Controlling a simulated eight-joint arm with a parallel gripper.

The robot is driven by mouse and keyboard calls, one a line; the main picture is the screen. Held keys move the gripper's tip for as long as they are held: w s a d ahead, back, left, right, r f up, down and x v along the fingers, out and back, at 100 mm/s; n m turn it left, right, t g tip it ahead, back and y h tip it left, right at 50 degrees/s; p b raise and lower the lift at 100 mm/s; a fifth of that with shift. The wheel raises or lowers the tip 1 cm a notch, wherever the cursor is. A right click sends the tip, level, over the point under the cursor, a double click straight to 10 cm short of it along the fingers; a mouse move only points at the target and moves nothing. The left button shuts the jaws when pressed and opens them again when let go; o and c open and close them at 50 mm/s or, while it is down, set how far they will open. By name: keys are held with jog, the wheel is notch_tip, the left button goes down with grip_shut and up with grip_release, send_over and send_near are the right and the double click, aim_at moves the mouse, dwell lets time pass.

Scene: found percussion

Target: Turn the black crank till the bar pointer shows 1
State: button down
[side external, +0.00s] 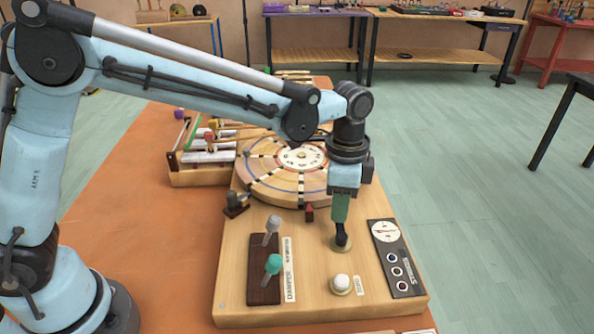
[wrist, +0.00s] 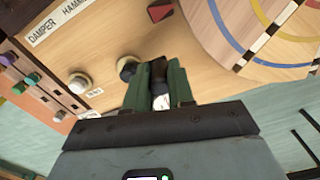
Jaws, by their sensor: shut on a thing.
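The black crank (side external: 341,236) stands on a round brass base on the wooden board, at the right of the side external view. My gripper (side external: 340,222) has its green fingers pointing down and is shut on the crank's upper end. In the wrist view, the green fingers (wrist: 158,75) have dark crank parts between and beside them and hide much of the crank. The wooden disc (side external: 262,180) has colored rings and black-and-white strips. Its white hub dial (side external: 301,158) carries small marks; which one a bar pointer shows is too small to read.
A damper and hammer lever block (side external: 264,268) stands left of the crank. A white knob (side external: 341,283) is in front, and a black panel with a white gauge (side external: 386,231) and several buttons is to the right. A red wedge (side external: 310,213) sits by the disc's edge.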

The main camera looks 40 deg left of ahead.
jog(key=n, duration=0.1)
jog(key=s+n, duration=0.1)
jog(key=n, duration=0.1)
jog(key=shift+a, duration=0.4)
jog(key=n, duration=0.1)
jog(key=s+n, duration=0.1)
jog(key=n, duration=0.1)
jog(key=shift+s+a+n, duration=0.1)
jog(key=shift+a+n, duration=0.2)
jog(key=s+n, duration=0.1)
jog(key=n, duration=0.2)
jog(key=shift+s, duration=0.15)
jog(key=shift+s+n, duration=0.25)
jog(key=shift+n, duration=0.5)
jog(key=shift+s+n, duration=0.25)
jog(key=shift+n, duration=0.5)
jog(key=c, duration=1)
grip_release()
jog(key=shift+o, duration=0.2)
